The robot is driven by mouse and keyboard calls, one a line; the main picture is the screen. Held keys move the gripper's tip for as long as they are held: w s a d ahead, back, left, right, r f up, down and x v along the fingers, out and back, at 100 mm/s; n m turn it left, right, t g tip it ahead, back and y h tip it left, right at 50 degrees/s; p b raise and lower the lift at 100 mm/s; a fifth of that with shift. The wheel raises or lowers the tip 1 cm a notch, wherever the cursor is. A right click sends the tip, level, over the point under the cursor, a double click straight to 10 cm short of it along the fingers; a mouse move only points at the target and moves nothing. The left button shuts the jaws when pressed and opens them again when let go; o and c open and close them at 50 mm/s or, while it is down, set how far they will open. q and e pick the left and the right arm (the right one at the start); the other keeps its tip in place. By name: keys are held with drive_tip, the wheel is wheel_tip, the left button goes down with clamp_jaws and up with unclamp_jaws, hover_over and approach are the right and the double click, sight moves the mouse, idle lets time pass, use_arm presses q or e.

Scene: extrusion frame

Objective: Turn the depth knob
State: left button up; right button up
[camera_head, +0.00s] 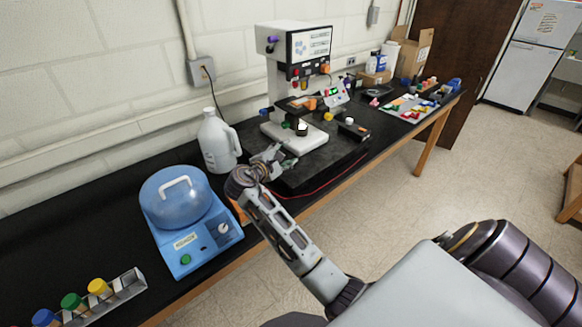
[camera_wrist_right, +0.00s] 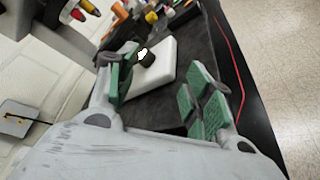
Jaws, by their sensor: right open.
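The bench machine (camera_head: 285,75) stands at the back of the black table, with a white upright, a control panel and a white base plate (camera_head: 287,137). A dark round knob (camera_head: 302,129) sits on the plate; it also shows in the right wrist view (camera_wrist_right: 148,59). Other knobs are on the machine, including a yellow one (camera_head: 328,117). I cannot read which is the depth knob. My right gripper (camera_head: 279,158) is open and empty at the front left of the plate. In the wrist view its green-padded fingers (camera_wrist_right: 160,92) are apart, with the plate beyond them. My left gripper is out of view.
A white jug (camera_head: 218,142) and a blue domed device (camera_head: 188,218) stand left of my gripper. A red cable (camera_head: 322,186) runs along the front of the dark mat. A tray of small coloured parts (camera_head: 411,106) lies at the right.

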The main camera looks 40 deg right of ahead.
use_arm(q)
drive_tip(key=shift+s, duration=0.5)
use_arm(e)
drive_tip(key=shift+s+a+f+m+y, duration=0.15)
drive_tip(key=shift+s+f+m+y, duration=0.25)
drive_tip(key=shift+s+f, duration=0.8)
drive_tip(key=shift+w, duration=0.1)
